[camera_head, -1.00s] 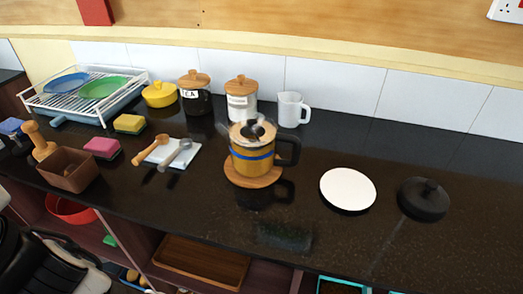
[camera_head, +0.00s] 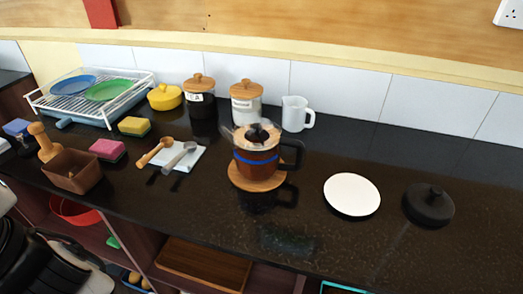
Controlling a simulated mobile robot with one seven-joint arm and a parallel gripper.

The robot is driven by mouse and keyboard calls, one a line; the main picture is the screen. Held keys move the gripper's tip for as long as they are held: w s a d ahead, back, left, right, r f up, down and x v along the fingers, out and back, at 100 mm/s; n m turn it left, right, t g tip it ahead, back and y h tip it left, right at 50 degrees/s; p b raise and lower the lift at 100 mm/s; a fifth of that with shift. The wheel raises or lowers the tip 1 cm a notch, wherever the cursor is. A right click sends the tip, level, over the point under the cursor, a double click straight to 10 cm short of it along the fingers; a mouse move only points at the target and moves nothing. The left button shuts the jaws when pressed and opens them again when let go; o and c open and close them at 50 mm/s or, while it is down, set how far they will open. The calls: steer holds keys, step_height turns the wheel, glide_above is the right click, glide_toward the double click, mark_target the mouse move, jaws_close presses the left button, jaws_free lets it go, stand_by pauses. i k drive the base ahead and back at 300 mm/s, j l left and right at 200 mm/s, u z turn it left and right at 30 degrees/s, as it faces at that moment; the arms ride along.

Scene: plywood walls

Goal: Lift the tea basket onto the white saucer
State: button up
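A glass teapot (camera_head: 256,165) with a blue band and a black handle stands on a round wooden trivet (camera_head: 240,182). It holds dark reddish-brown liquid. The tea basket (camera_head: 257,134) sits in its open top; only its dark upper part shows, and the rest is hidden in the pot. The white saucer (camera_head: 352,195) lies flat and empty on the counter, right of the teapot and apart from it. My gripper's fingertips do not show; only black and white parts of my arm show at the lower left.
A black lid (camera_head: 428,205) lies right of the saucer. A white jug (camera_head: 295,114) and wooden-lidded jars (camera_head: 246,102) stand behind the teapot. Two scoops lie on a white tile (camera_head: 192,161) to its left. A brown box (camera_head: 72,171) and dish rack (camera_head: 120,108) are farther left.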

mark_target(257, 145)
steer(key=i+l+u, duration=0.1)
steer(key=u, duration=0.25)
steer(key=i+l+u, duration=0.15)
steer(key=u, duration=0.15)
steer(key=i+l+u, duration=0.15)
steer(key=u, duration=0.2)
